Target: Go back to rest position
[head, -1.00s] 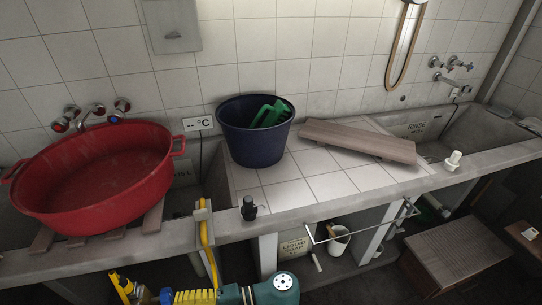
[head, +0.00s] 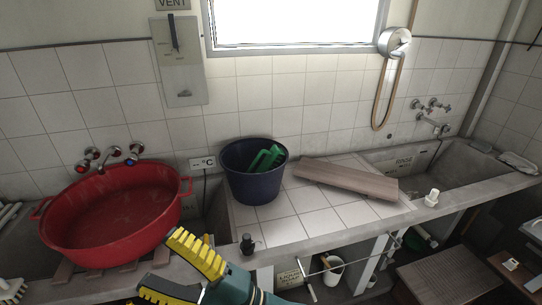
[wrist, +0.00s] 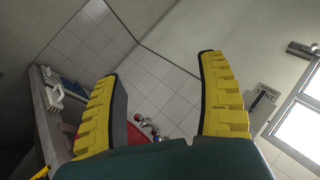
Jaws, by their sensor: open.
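My gripper (head: 168,268) is at the lower left of the head view, in front of the counter edge and below the red basin (head: 115,250). Its two yellow ridged fingers are spread apart with nothing between them. In the wrist view my gripper (wrist: 160,100) is also open and empty. The wrist view looks past the fingers at wall tiles, and a bit of the red basin shows between them. No rest position marker shows in the frames.
A dark blue bucket (head: 254,187) with a green thing (head: 266,160) inside stands on the tiled counter, beside a wooden board (head: 346,180). A black plug (head: 247,244) and a white fitting (head: 432,197) sit near the front edge. A wooden stool (head: 452,275) stands lower right.

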